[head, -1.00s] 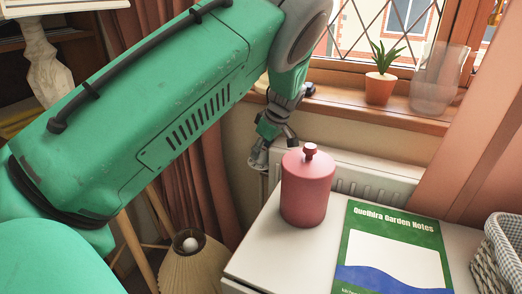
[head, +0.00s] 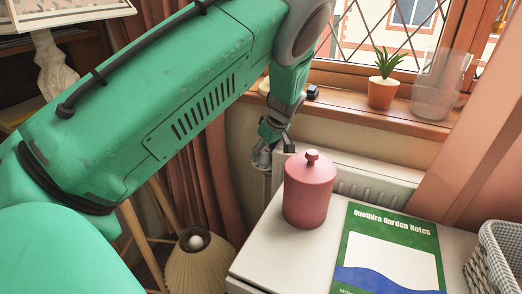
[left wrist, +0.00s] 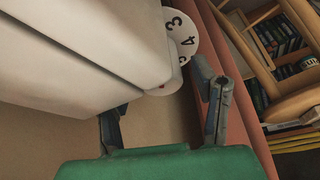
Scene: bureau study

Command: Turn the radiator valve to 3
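The radiator (head: 375,172) is white and stands below the window sill, partly hidden behind the white cabinet. In the left wrist view its white body (left wrist: 75,50) fills the upper left. The valve (left wrist: 181,38) is a white round dial with black numbers; 3 and 4 can be read, and the rest is hidden behind the radiator and my finger. My left gripper (head: 264,155) is at the radiator's left end. In the left wrist view my left gripper (left wrist: 160,88) has its fingers spread, with the valve's lower part between and beyond their tips. Contact cannot be told. My right gripper is not in view.
A wicker basket (head: 497,262) is at right. A potted plant (head: 383,88) stands on the sill. A lamp shade (head: 196,262) is below my arm.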

